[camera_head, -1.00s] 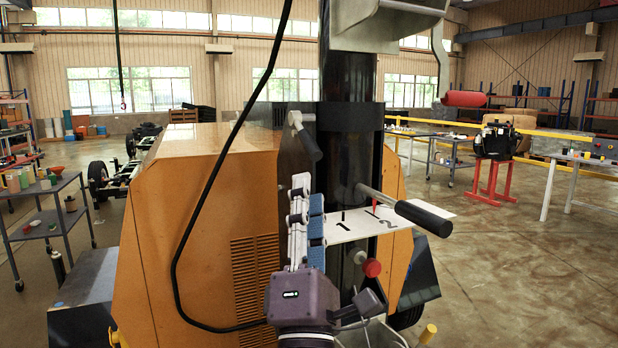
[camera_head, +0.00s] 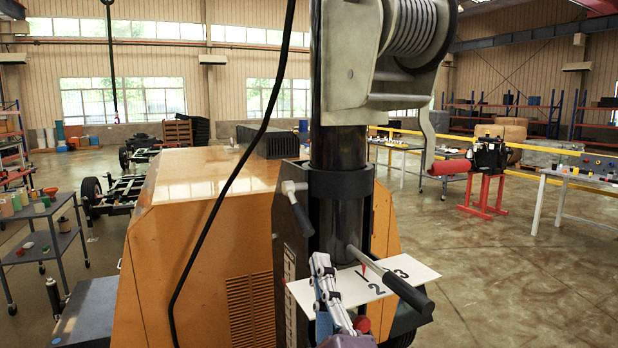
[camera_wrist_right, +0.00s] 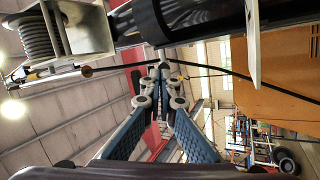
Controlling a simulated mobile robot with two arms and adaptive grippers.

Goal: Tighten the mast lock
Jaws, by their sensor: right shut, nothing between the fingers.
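The black mast (camera_head: 340,150) stands upright in a dark collar (camera_head: 340,182). A lever with a black grip (camera_head: 301,215) sticks out on the collar's left side. A second bar with a black grip (camera_head: 408,294) points right, over a white plate (camera_head: 420,271) marked 2 and 3. A small red pointer (camera_head: 364,268) sits by the plate's tick. My right gripper (camera_head: 320,262) points up at the plate's left part, below the lever and apart from it. Its fingers are shut and empty; they converge in the wrist view (camera_wrist_right: 158,72). My left gripper is out of view.
A winch drum (camera_head: 412,25) in a grey housing hangs on the mast above. An orange cabinet (camera_head: 200,245) stands behind and left. A black cable (camera_head: 222,195) hangs in front of it. A red knob (camera_head: 362,325) is partly hidden by my right gripper. Open floor lies right.

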